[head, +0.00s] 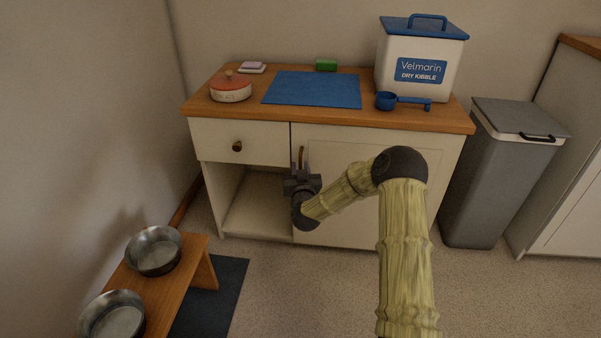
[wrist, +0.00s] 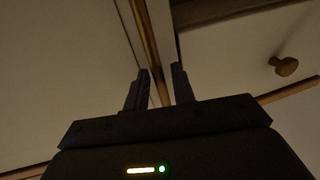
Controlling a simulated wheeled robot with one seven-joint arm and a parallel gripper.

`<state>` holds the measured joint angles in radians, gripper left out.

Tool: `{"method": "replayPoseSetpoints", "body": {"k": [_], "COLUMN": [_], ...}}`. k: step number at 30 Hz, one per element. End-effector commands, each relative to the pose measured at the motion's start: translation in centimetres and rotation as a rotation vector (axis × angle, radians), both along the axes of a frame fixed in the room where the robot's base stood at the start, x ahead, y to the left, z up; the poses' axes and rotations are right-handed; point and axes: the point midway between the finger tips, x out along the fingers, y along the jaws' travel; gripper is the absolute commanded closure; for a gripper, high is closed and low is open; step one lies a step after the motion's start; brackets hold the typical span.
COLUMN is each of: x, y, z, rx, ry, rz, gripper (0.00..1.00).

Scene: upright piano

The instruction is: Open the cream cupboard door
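The cream cupboard door (head: 375,206) is on the right part of the cabinet, below the wooden top, and looks shut. Its upright brass bar handle (head: 301,157) is near the door's left edge, and my gripper (head: 301,172) is at it. In the wrist view, the brass handle (wrist: 150,50) runs down between the two dark fingers of my gripper (wrist: 160,88). The fingers stand apart on either side of the bar, with a gap showing on the right. Whether either finger touches it is hard to tell. My arm hides part of the door.
A drawer with a brass knob (head: 237,146) sits above an open compartment (head: 258,203) left of the door. A grey bin (head: 487,185) stands right of the cabinet. A wooden bowl stand (head: 192,260) is at lower left. The floor before the door is clear.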

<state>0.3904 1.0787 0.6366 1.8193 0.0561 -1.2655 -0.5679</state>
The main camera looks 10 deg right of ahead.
Motion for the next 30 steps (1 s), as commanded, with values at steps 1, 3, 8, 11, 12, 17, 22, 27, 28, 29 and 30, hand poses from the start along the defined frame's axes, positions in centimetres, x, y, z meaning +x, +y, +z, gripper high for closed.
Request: {"method": "replayPoseSetpoints", "body": {"k": [1, 3, 8, 11, 12, 17, 22, 27, 28, 29, 30], "x": [0.27, 0.48, 0.51, 0.49, 0.49, 0.47, 0.45, 0.25, 0.18, 0.1, -0.03], "y": [-0.06, -0.07, -0.06, -0.07, -0.07, -0.07, -0.1, -0.34, -0.47, -0.64, -0.93], "z": [-0.08, -0.02, 0.04, 0.03, 0.02, 0.01, 0.0, -0.02, -0.02, -0.02, 0.0], "rx": [0.0, 0.0, 0.0, 0.0, 0.0, 0.0, 0.0, 0.0, 0.0, 0.001, 0.0], "ry": [-0.001, 0.0, 0.001, 0.001, 0.001, 0.001, 0.001, 0.002, 0.002, 0.002, 0.002], "rz": [-0.001, 0.0, 0.0, 0.0, 0.0, 0.0, 0.0, 0.004, 0.005, 0.006, 0.008], "gripper": [0.75, 0.75, 0.75, 0.79, 0.87, 1.0, 1.0, 1.0, 1.0, 1.0, 1.0]}}
